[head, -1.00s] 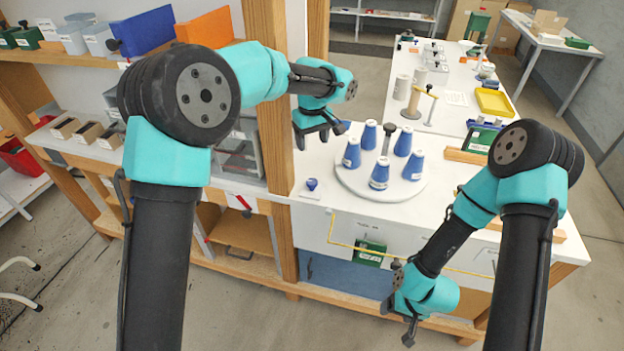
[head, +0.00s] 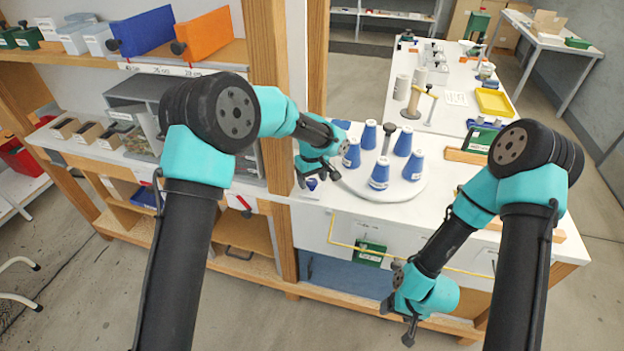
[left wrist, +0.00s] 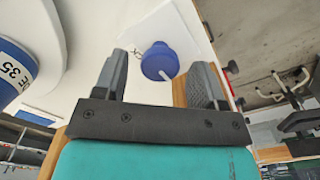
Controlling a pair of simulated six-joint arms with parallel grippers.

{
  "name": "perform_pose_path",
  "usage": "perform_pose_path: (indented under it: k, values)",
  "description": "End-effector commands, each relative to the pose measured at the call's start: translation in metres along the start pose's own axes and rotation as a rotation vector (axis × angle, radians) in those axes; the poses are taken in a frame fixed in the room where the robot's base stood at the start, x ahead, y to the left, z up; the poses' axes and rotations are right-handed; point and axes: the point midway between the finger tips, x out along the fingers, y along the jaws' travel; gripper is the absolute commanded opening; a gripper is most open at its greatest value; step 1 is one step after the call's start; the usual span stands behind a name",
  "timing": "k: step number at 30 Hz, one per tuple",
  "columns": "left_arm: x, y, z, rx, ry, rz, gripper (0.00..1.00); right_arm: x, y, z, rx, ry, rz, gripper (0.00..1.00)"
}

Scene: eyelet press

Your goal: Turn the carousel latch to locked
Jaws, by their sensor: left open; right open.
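The carousel latch (head: 311,184) is a small blue knob on a white plate at the left front of the carousel, partly hidden by my gripper in the head view. In the left wrist view the blue knob (left wrist: 160,62), with a white line on it, shows between my fingers. My left gripper (head: 317,177) is open just above the latch, one finger on each side in the wrist view (left wrist: 160,75); I see no clear contact. The white round carousel (head: 408,192) carries several blue cones around a grey post. My right gripper (head: 398,322) is open and empty, low in front of the bench.
A green box (head: 370,252) and a yellow line are on the bench front. The white bench right of the carousel is partly clear.

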Motion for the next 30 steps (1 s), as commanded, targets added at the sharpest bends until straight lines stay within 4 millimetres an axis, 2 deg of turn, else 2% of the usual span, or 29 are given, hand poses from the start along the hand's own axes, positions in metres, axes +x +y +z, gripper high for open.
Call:
perform_pose_path:
  k: [9,24,30]
  values:
    - [0.0023,-0.0001,0.0,0.0,0.0,0.0,0.64,0.0,0.0,0.0,0.0,0.0,0.0,0.71]
    - [0.002,-0.0001,0.0,0.0,0.0,0.0,0.17,0.0,0.0,0.0,0.0,0.0,0.0,0.71]
    - [0.002,-0.0001,0.0,0.006,0.0,0.0,0.15,0.0,0.0,0.0,0.0,0.0,0.0,0.71]
